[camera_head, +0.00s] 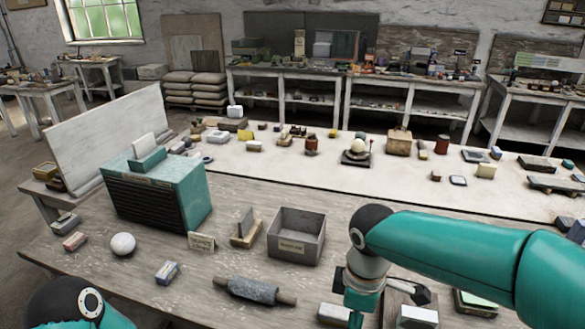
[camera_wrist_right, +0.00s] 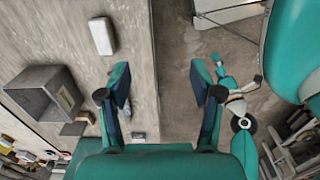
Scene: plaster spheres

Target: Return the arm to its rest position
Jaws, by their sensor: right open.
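My right arm comes in from the right in the head view and hangs over the front right of the near table. Its gripper is only partly seen there, cut by the bottom edge. In the right wrist view my right gripper (camera_wrist_right: 163,82) has its two fingers wide apart with nothing between them. A white plaster sphere (camera_head: 123,244) rests on the near table at left, well away from this gripper. Another pale sphere (camera_head: 358,146) sits on a dark stand on the far table. Of my left arm only a teal and black joint shows at bottom left; its gripper is out of view.
A grey open box (camera_head: 297,236), a rolling-pin-shaped stone (camera_head: 255,290) and a teal drawer cabinet (camera_head: 158,193) stand on the near table (camera_head: 215,265). In the right wrist view a white block (camera_wrist_right: 101,36) lies near the table edge, with bare floor (camera_wrist_right: 177,60) beyond.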

